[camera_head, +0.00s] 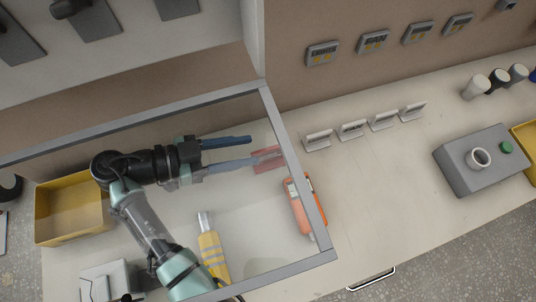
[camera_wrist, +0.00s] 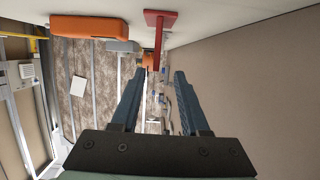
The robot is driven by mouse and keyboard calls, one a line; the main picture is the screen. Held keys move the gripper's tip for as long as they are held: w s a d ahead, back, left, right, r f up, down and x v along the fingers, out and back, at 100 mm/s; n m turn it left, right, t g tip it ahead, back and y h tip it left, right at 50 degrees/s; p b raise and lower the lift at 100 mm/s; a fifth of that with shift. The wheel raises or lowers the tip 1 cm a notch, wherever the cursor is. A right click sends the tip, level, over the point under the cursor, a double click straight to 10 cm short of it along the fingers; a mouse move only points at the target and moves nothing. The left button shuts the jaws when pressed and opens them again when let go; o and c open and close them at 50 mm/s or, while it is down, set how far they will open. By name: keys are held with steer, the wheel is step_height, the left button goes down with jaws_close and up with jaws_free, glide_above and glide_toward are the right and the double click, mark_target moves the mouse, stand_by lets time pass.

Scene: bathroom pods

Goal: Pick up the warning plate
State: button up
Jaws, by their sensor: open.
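A small red plate with an upright part and a flat base, which I take to be the warning plate (camera_head: 268,158), stands on the counter behind a clear framed panel. In the wrist view the red plate (camera_wrist: 158,20) shows as a T shape at the top, beyond the fingertips. My gripper (camera_head: 251,151) is open, its two long blue-grey fingers pointing at the plate from the left. In the head view the lower fingertip overlaps the plate's left edge; I cannot tell if they touch.
The panel's grey frame (camera_head: 286,140) surrounds my arm in the head view. A yellow bin (camera_head: 68,212) stands left. Several small white signs (camera_head: 317,140) line the counter, which is clear at centre right.

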steer(key=shift+s+p+x, duration=0.15)
steer(key=shift+p+x, duration=0.35)
steer(key=shift+x, duration=0.9)
steer(key=shift+s+p+x, duration=0.2)
steer(key=shift+p+x, duration=0.3)
steer(key=shift+x, duration=0.85)
steer(key=shift+d, duration=0.1)
jaws_close()
